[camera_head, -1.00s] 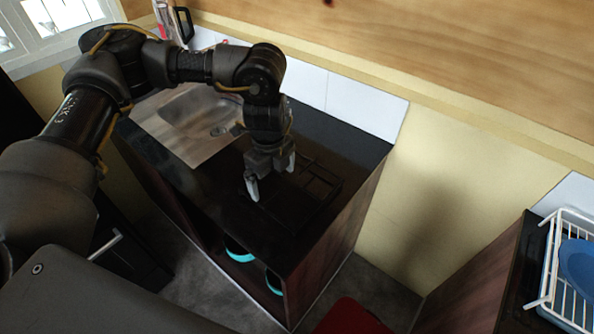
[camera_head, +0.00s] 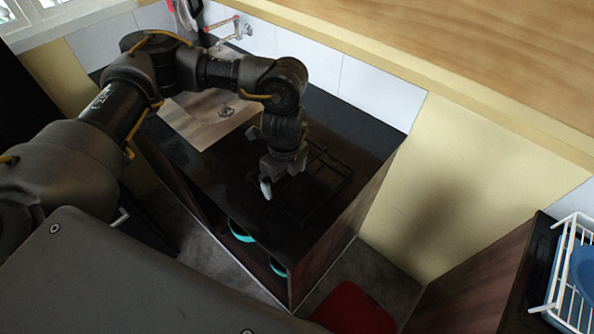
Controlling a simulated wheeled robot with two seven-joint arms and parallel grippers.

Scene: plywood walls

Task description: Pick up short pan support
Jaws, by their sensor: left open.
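The short pan support (camera_head: 334,176) is a dark wire grate on the black hob at the right part of the counter. Its dark bars are hard to tell from the black surface, and my left gripper hides its left part. My left gripper (camera_head: 282,184) is open, pointing down over the left side of the grate. Its light fingertips look close to the hob; I cannot tell whether they touch a bar. My right gripper is out of view.
A steel sink (camera_head: 208,112) lies left of the hob, with a wall tap (camera_head: 240,28) behind it. A tiled wall runs along the counter's back. Teal-rimmed pots (camera_head: 240,232) sit on a shelf below. A red seat (camera_head: 352,308) and a white dish rack (camera_head: 570,265) stand to the right.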

